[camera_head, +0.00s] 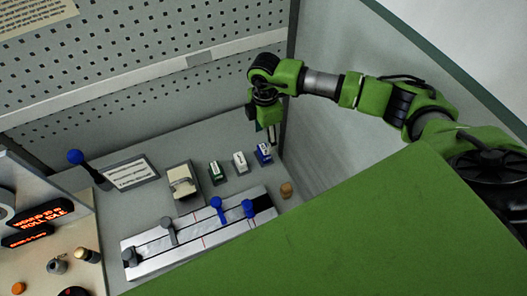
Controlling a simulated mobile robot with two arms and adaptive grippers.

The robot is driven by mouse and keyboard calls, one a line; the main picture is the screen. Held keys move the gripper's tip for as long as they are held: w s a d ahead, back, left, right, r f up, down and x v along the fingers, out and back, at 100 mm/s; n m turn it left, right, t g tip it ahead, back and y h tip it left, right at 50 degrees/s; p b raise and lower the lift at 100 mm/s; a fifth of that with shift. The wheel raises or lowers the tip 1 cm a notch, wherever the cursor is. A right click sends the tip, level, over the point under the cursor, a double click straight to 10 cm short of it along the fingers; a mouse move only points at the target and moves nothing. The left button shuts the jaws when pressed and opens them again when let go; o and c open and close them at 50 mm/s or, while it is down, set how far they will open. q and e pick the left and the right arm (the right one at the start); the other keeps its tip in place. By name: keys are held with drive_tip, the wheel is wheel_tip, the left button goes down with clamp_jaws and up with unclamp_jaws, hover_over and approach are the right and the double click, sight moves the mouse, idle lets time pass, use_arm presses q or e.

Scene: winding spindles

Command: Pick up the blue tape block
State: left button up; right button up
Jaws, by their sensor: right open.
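The blue tape block (264,153) stands on the grey work surface, at the right end of a short row of small blocks. It looks blue with a white part on top. My right gripper (267,130) is open and points down just behind and above the blue block. No contact between them can be made out at this size. My left gripper is not in view.
A white block (240,163) and a green block (216,172) stand left of the blue one. A metal rail (200,240) with blue and grey knobs lies in front. A small tan knob (286,189) is at right. A perforated panel (170,50) rises behind.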

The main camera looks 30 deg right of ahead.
sight(264, 149)
wheel_tip(264, 149, down, 3)
drive_tip(key=shift+r+b, duration=0.1)
drive_tip(key=shift+b, duration=0.9)
drive_tip(key=shift+w+f, duration=0.15)
drive_tip(key=shift+f, duration=0.1)
drive_tip(key=shift+w+f+b, duration=0.1)
drive_tip(key=shift+f+b, duration=0.2)
wheel_tip(264, 149, down, 4)
drive_tip(key=b, duration=0.3)
drive_tip(key=shift+w+f+b, duration=0.1)
drive_tip(key=shift+f+b, duration=0.25)
drive_tip(key=shift+b, duration=0.05)
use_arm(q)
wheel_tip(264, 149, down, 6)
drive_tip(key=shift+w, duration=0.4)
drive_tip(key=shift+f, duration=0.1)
use_arm(e)
drive_tip(key=shift+r, duration=0.1)
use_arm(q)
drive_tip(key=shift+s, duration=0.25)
use_arm(e)
drive_tip(key=c, duration=1.2)
